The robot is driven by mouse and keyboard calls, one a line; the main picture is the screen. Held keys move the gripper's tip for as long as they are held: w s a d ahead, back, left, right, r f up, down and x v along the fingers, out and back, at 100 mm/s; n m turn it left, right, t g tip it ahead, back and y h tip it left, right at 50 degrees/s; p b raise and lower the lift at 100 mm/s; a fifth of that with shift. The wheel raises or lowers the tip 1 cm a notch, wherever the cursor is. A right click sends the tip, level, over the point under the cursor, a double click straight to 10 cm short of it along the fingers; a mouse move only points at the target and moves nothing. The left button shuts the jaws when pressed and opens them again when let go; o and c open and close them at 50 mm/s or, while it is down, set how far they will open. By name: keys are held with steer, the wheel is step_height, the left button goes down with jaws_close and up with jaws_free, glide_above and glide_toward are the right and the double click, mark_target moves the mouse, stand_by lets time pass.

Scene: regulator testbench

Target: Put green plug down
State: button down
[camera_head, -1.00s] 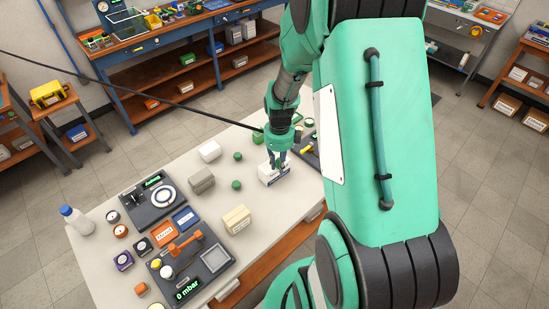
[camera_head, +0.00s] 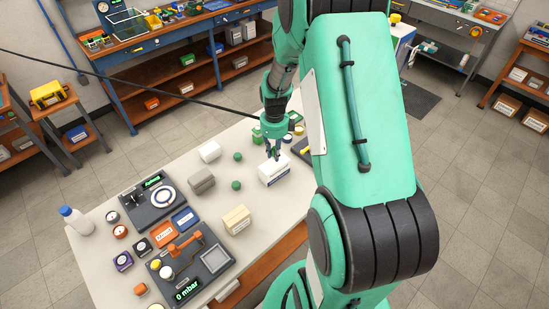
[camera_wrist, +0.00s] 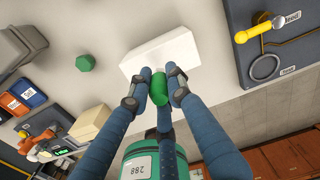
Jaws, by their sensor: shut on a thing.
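My gripper (camera_head: 273,153) is over the light table, at the rear edge of a white box (camera_head: 274,172). In the wrist view, my gripper (camera_wrist: 158,88) has its blue fingers shut on a green plug (camera_wrist: 159,92). The white box (camera_wrist: 160,55) shows just beyond the plug; I cannot tell whether they touch. In the head view the held plug is mostly hidden by the fingers. A separate green piece (camera_head: 236,185) lies on the table left of the box, and another green piece (camera_head: 237,156) lies farther back.
A grey box (camera_head: 201,181), a white block (camera_head: 210,152) and a cream box (camera_head: 237,219) stand left of my gripper. Instrument panels (camera_head: 150,203) fill the table's left part. In the wrist view, a dark panel with a yellow handle (camera_wrist: 252,32) is at right.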

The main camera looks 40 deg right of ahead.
mark_target(274, 148)
steer(key=shift+f, duration=1.55)
steer(key=shift+f, duration=0.15)
steer(key=c, duration=1.6)
jaws_free()
step_height(274, 148, up, 12)
steer(key=shift+r+p, duration=0.2)
steer(key=shift+p, duration=0.2)
